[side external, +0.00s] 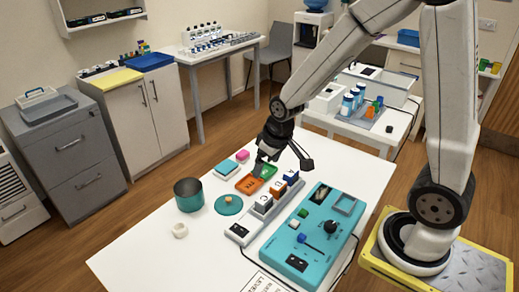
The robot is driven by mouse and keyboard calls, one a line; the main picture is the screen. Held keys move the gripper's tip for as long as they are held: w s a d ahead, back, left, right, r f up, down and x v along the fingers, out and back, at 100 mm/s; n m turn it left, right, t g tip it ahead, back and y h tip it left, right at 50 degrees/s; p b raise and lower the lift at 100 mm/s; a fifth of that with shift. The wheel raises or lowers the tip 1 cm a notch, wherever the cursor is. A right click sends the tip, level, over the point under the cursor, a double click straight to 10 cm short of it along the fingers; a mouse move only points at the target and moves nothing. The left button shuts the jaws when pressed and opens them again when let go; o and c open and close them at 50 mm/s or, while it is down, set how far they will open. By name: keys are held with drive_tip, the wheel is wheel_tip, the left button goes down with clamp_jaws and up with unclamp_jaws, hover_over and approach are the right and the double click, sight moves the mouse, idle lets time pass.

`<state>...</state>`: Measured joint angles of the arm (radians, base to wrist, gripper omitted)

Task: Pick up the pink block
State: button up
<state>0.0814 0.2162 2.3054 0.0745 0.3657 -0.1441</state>
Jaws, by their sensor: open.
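A small pink block (243,155) lies on the white table, behind and to the left of the orange tray. My gripper (283,164) is open above the table, to the right of the pink block and apart from it. One finger is near the orange tray (252,184) and green tray (268,172); the other is out to the right. I see nothing between the fingers.
A teal block or pad (226,167) lies beside the pink block. A teal pot (189,194), a round teal lid (228,205) and a white ring (180,230) are nearer the front. The table's front left is clear.

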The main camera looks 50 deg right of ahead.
drive_tip(key=w+d+f, duration=0.4)
drive_tip(key=w+d, duration=0.4)
drive_tip(key=w, duration=0.5)
drive_tip(key=t, duration=0.2)
approach(244, 153)
drive_tip(key=x, duration=0.3)
drive_tip(key=shift+d, duration=0.1)
drive_tip(key=shift+w+g, duration=0.1)
drive_tip(key=shift+g, duration=0.2)
drive_tip(key=shift+x, duration=1.25)
drive_tip(key=shift+f, duration=0.1)
drive_tip(key=shift+x, duration=2.5)
drive_tip(key=shift+w, duration=0.15)
drive_tip(key=shift+c, duration=0.2)
drive_tip(key=c, duration=1.1)
